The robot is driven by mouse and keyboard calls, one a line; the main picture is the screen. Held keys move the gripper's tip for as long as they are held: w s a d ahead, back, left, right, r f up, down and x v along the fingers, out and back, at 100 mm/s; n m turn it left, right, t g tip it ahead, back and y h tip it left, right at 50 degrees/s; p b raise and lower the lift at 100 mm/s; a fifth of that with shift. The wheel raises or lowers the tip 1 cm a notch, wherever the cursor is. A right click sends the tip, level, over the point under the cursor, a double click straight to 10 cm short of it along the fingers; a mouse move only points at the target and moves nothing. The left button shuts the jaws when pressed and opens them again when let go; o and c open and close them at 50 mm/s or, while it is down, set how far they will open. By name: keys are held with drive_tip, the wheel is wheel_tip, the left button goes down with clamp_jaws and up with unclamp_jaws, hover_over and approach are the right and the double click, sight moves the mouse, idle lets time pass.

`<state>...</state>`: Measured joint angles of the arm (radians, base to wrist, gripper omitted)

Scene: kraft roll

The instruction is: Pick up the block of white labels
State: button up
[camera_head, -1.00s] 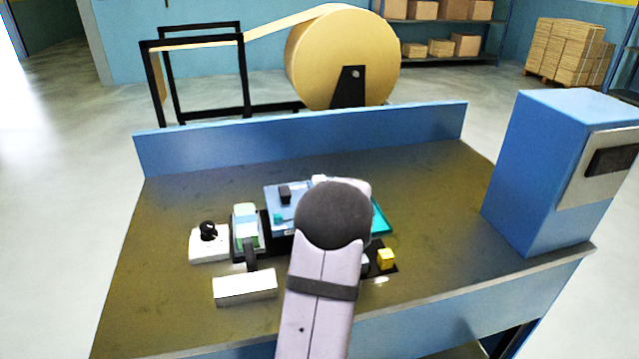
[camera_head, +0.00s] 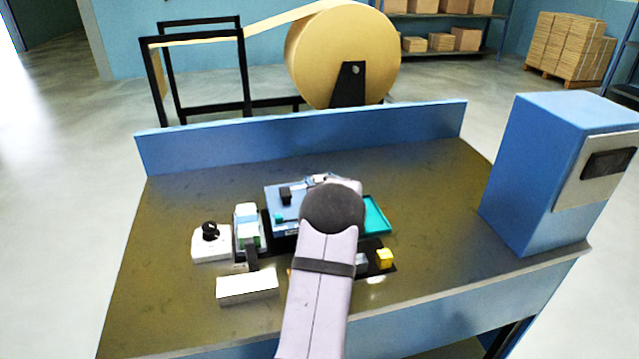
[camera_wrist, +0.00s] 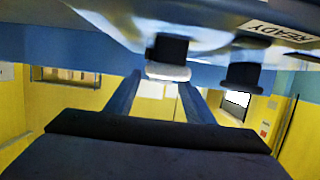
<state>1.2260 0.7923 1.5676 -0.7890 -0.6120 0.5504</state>
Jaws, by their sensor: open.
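A small white-grey block (camera_head: 362,259) sits on a dark mat next to a yellow block, partly hidden by my arm in the head view; it may be the block of white labels. A larger plain white block (camera_head: 247,286) lies at the front left of the table. I cannot tell for certain which one is the labels. My gripper (camera_wrist: 160,84) shows in the wrist view with its two dark blue fingers apart and nothing held between them. In the head view my arm's dark rounded joint hides the gripper.
A blue device (camera_head: 284,205) and a teal tray (camera_head: 376,216) stand behind the mat. A white joystick-like unit (camera_head: 211,243) is at left, the yellow block (camera_head: 385,258) at right. A big blue box (camera_head: 545,165) stands at the table's right edge. The table's far left is clear.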

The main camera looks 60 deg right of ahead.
drive_tip(key=c, duration=1.1)
